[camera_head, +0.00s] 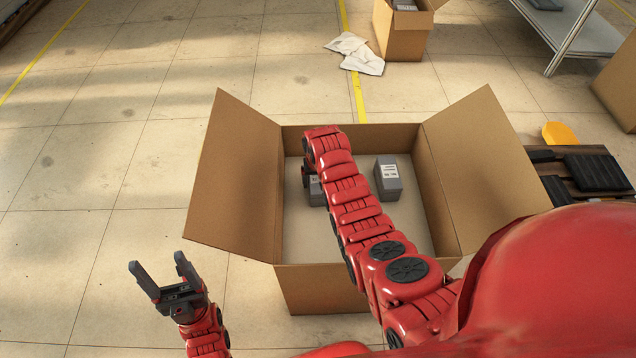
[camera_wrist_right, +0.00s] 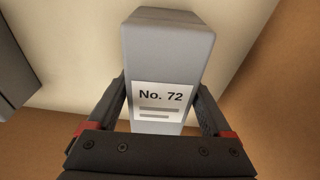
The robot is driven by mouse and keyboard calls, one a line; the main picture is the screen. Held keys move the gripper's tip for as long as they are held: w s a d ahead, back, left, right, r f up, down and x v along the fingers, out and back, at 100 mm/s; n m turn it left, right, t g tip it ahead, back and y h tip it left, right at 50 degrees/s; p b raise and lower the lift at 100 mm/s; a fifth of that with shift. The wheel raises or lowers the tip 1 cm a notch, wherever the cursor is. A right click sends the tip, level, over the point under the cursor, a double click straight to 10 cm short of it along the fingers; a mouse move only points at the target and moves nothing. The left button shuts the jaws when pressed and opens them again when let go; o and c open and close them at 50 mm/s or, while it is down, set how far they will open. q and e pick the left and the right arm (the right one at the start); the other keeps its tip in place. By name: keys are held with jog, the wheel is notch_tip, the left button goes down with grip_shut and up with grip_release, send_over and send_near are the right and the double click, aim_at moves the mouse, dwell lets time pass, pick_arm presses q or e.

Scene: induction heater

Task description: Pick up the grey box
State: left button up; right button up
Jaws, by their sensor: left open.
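A grey box (camera_wrist_right: 168,50) with a white label "No. 72" stands between the two fingers of my right gripper (camera_wrist_right: 162,86) in the right wrist view. The fingers lie close along both its sides; I cannot tell whether they press on it. In the head view a grey box (camera_head: 316,191) shows partly at the left of my right arm, which hides the right gripper. Another grey box (camera_head: 388,178) with a white label stands apart to the right inside the open carton (camera_head: 300,280). My left gripper (camera_head: 156,262) is open and empty, left of the carton.
The carton's side flaps (camera_head: 240,170) stand spread outward. A dark pallet (camera_head: 590,172) and a yellow object (camera_head: 560,135) are at the right. Farther back are another carton (camera_head: 400,35), a white cloth (camera_head: 358,52) and a metal table (camera_head: 575,30). The floor at left is clear.

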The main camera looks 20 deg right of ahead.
grip_shut()
jog(key=shift+r, duration=0.1)
